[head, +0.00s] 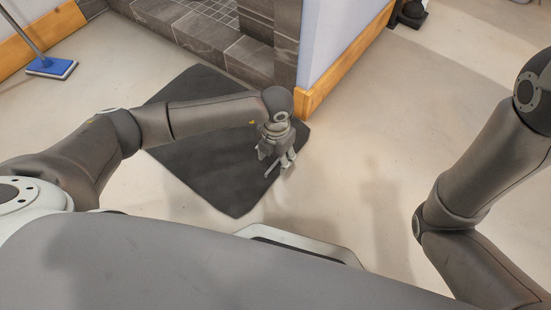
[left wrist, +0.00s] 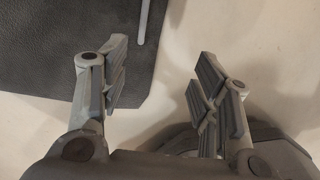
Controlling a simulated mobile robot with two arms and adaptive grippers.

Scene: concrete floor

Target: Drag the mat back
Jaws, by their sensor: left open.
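The dark grey mat (head: 205,160) lies flat on the concrete floor in front of the tiled step. My left arm crosses over it and hides part of it. In the head view my left gripper (head: 277,163) points down near the mat's right edge. In the left wrist view the mat (left wrist: 50,50) fills the upper left, and its edge runs beside the left finger. My left gripper (left wrist: 158,85) is open and empty, with pale floor and the mat's edge between and beyond its fingers. I cannot tell its exact height. My right gripper is out of view; only my right arm shows.
A tiled step (head: 240,55) and a wall corner with wooden skirting (head: 345,62) stand behind the mat. A blue floor mop (head: 50,67) is at the upper left. A dark object (head: 410,13) stands at the top right. The floor (head: 370,120) right of the mat is clear.

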